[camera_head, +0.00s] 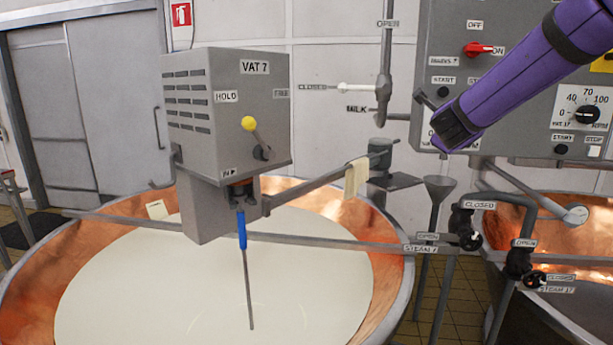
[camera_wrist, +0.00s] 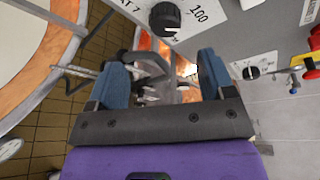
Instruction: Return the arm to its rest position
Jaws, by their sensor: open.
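My purple arm (camera_head: 535,70) reaches in from the upper right in the head view, in front of the grey control panel. My gripper (camera_head: 452,128) is at its lower left end, near the panel's lower left corner. In the wrist view my gripper (camera_wrist: 160,80) shows two blue-grey fingers set well apart, with nothing held between them. Pipes and copper show past the gap. I cannot tell how far the fingers are from the panel.
The control panel (camera_head: 510,100) has a red switch (camera_head: 478,49) and a black dial (camera_head: 587,114). The grey VAT 7 box (camera_head: 225,110), with a yellow-knobbed lever (camera_head: 249,124), hangs over a copper vat (camera_head: 385,255) of white liquid. Steam pipes and valves (camera_head: 470,240) stand below my gripper.

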